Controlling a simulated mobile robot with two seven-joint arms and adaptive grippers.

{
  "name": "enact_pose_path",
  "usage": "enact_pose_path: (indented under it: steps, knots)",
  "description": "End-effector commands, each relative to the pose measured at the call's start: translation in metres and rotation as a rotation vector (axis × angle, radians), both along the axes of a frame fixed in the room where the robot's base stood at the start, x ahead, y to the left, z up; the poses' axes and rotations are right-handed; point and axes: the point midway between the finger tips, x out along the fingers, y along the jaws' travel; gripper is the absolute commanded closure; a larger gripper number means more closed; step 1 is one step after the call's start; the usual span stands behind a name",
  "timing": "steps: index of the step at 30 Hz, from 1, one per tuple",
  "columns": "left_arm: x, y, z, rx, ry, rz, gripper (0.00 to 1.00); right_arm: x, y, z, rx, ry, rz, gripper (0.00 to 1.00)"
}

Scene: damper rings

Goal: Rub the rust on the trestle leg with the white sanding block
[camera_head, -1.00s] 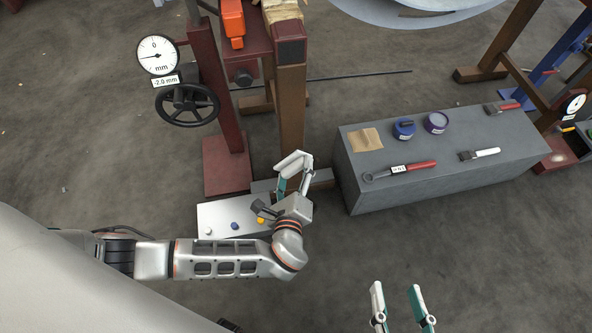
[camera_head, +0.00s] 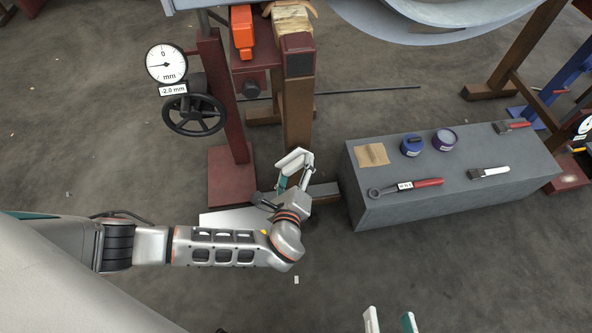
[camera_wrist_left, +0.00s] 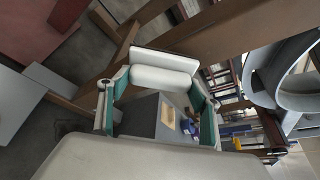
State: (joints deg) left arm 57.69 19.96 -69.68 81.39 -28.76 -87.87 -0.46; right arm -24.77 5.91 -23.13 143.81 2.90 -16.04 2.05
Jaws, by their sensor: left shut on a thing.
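My left gripper (camera_head: 294,168) is shut on the white sanding block (camera_wrist_left: 162,78), which spans its two teal-edged fingers in the left wrist view. In the head view the gripper is by the lower part of the brown trestle leg (camera_head: 298,112). The leg also shows as a slanted brown beam (camera_wrist_left: 215,38) just beyond the block in the wrist view. I cannot tell whether the block touches it. No rust patch can be made out; the leg's lower end is hidden by the gripper. My right gripper (camera_head: 389,322) is open and empty at the bottom edge, partly cut off.
A grey bench (camera_head: 440,192) at right holds a sandpaper sheet (camera_head: 371,155), two round tins, a red-handled wrench (camera_head: 405,188) and brushes. A dark red post (camera_head: 228,110) with a handwheel (camera_head: 193,115) and dial gauge (camera_head: 166,64) stands left of the leg. A pale box lies behind my left arm.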

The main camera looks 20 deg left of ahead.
Motion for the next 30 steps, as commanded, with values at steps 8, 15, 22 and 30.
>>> enact_pose_path:
  steps: [8,15,22,30]
  knots:
    - [0.000,0.000,0.001,0.000,-0.001,0.000,0.54,0.000,-0.001,-0.001,-0.004,0.001,0.000,0.60]
    - [0.003,0.001,0.001,0.000,-0.002,0.000,0.54,0.000,-0.001,-0.001,-0.006,0.000,0.000,0.60]
    - [0.006,0.004,0.001,0.000,-0.002,0.001,0.54,0.000,-0.001,-0.001,-0.006,0.000,0.000,0.60]
    - [0.010,0.007,0.001,-0.001,-0.001,0.001,0.54,0.000,-0.001,0.000,-0.006,-0.001,0.000,0.60]
